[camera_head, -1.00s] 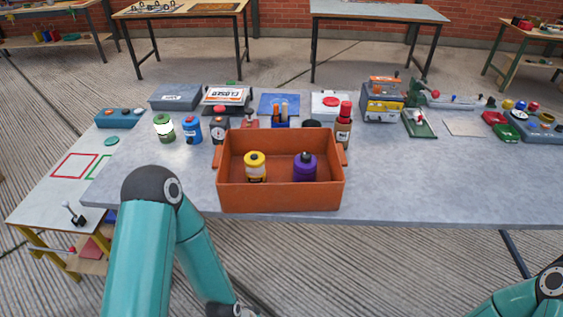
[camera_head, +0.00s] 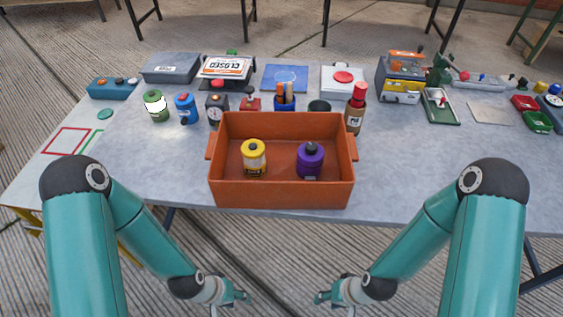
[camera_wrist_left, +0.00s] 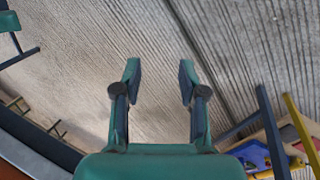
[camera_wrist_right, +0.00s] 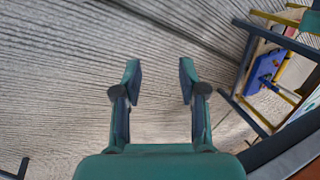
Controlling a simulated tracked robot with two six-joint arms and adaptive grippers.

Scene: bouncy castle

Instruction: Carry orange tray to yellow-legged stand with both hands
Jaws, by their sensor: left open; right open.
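The orange tray (camera_head: 282,196) sits on the grey table near its front edge, with a handle tab on each short side. Inside stand a yellow bottle (camera_head: 254,160) on the left and a purple bottle (camera_head: 310,161) on the right. The stand with yellow legs (camera_head: 28,215) is at the far left, only partly in view. My left gripper (camera_head: 245,297) is low in front of the table, below the tray, and empty. My right gripper (camera_head: 320,298) is beside it, also empty. Both wrist views show spread fingers over the floor, the left pair (camera_wrist_left: 160,82) and the right pair (camera_wrist_right: 160,82).
The grey table (camera_head: 420,190) is bare to the right of the tray. Behind the tray stand a green bottle (camera_head: 156,106), a blue bottle (camera_head: 186,108), a dark gauge (camera_head: 216,110) and a red-capped bottle (camera_head: 356,108). The left surface has red and green outlined squares (camera_head: 66,141).

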